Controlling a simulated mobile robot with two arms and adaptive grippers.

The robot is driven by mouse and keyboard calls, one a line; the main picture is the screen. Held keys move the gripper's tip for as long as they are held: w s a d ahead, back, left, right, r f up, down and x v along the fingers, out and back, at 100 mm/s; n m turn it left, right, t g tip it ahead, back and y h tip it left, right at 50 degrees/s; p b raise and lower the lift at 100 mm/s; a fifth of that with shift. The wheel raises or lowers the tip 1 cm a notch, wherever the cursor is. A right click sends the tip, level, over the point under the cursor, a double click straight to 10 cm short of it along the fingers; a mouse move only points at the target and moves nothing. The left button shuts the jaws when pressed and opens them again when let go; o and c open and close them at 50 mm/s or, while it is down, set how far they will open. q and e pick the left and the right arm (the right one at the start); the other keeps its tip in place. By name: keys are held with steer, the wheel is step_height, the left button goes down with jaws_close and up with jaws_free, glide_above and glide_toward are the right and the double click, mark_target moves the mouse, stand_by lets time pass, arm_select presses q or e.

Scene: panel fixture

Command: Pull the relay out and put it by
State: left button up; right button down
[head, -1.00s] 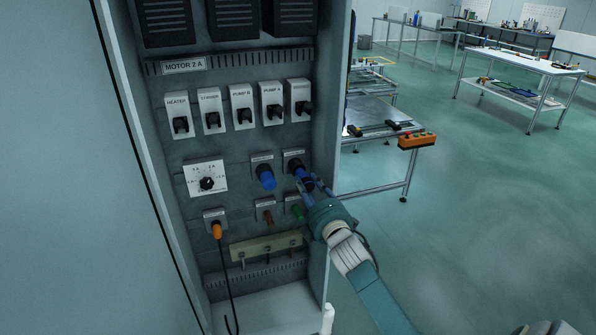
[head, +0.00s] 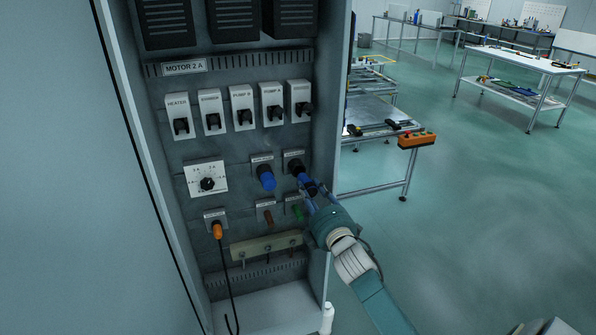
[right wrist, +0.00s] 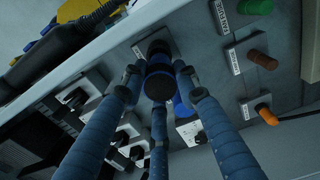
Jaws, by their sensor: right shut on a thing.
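The relay, a blue and black round plug-in part (right wrist: 157,88), sits between the fingers of my right gripper (head: 312,189). The gripper is shut on it in front of the upper right black socket (head: 293,162) of the panel. In the right wrist view the three blue-grey fingers (right wrist: 153,92) close around the part, with the dark socket (right wrist: 158,48) just beyond it. The fingers partly hide the part, and I cannot tell whether it is fully clear of the socket. My left gripper is not in view.
A similar blue plug (head: 265,177) sits close to the left. Brown (head: 268,217), green (head: 297,212) and orange (head: 217,230) plugs are below. The cabinet side wall (head: 335,120) is close on the right. The cabinet floor (head: 265,306) looks clear.

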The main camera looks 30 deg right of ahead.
mark_target(310, 192)
steer(key=shift+p+v, duration=0.5)
steer(key=shift+v, duration=1.4)
steer(key=shift+r, duration=0.1)
steer(key=shift+a, duration=0.1)
